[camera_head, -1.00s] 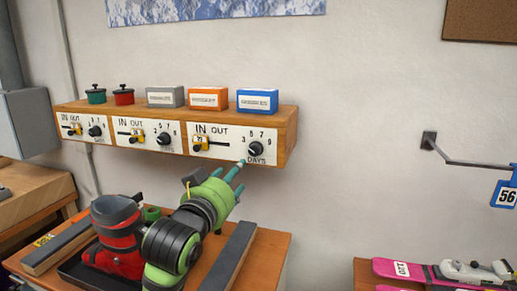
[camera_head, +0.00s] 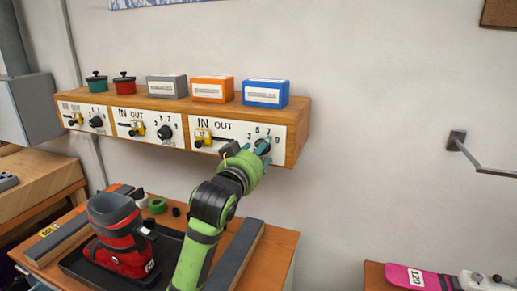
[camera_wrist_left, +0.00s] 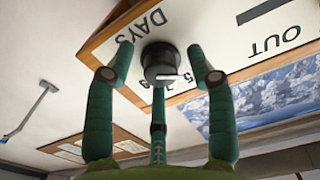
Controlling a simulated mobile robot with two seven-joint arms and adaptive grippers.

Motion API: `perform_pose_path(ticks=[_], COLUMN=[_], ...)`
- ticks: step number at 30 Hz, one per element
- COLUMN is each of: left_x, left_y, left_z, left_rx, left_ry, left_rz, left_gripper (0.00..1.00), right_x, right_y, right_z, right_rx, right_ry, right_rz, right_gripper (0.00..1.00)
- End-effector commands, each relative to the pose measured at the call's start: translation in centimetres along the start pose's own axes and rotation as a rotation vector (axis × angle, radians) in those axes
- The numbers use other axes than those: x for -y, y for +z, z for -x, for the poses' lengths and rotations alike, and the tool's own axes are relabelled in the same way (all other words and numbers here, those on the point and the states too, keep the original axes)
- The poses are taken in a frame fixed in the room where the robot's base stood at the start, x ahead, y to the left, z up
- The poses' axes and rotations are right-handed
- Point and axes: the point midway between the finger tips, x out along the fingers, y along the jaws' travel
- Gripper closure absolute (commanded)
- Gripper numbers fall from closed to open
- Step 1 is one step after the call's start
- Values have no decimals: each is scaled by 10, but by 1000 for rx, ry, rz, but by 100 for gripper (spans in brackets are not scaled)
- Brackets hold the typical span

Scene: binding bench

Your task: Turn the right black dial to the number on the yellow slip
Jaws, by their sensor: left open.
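The right black dial (camera_head: 262,147) is on the rightmost white panel (camera_head: 222,146) of the wooden shelf box, with numbers around it. A yellow slider piece (camera_head: 203,136) with a pale yellow tag sits under IN on the same panel; any number there is too small to read. My right gripper is not in view.
Two similar panels (camera_head: 146,128) continue to the left. A grey box, an orange box (camera_head: 212,88) and a blue box (camera_head: 265,92) stand on top. Below, a red and grey boot (camera_head: 118,240) stands in a tray. The wall to the right is mostly clear.

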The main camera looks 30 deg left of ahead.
Motion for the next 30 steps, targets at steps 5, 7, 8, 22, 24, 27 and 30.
perform_pose_path(ticks=[5,7,8,22,24,27,30], left_x=[0,0,0,0,0,0,0], left_y=[0,0,0,0,-1,-2,-2], left_z=[-2,-2,-2,-2,-2,-2,-2], left_rx=[-1,-1,-1,0,0,-1,1], left_ry=[0,0,0,0,0,0,-1], left_rz=[0,0,0,-15,-33,-76,-136], left_gripper=[45,45,45,100,100,100,100], right_x=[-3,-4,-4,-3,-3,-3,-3], right_y=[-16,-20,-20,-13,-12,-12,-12], right_z=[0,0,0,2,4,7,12], right_rx=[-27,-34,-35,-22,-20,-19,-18], right_ry=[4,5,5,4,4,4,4], right_rz=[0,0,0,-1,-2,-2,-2], right_gripper=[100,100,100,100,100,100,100])
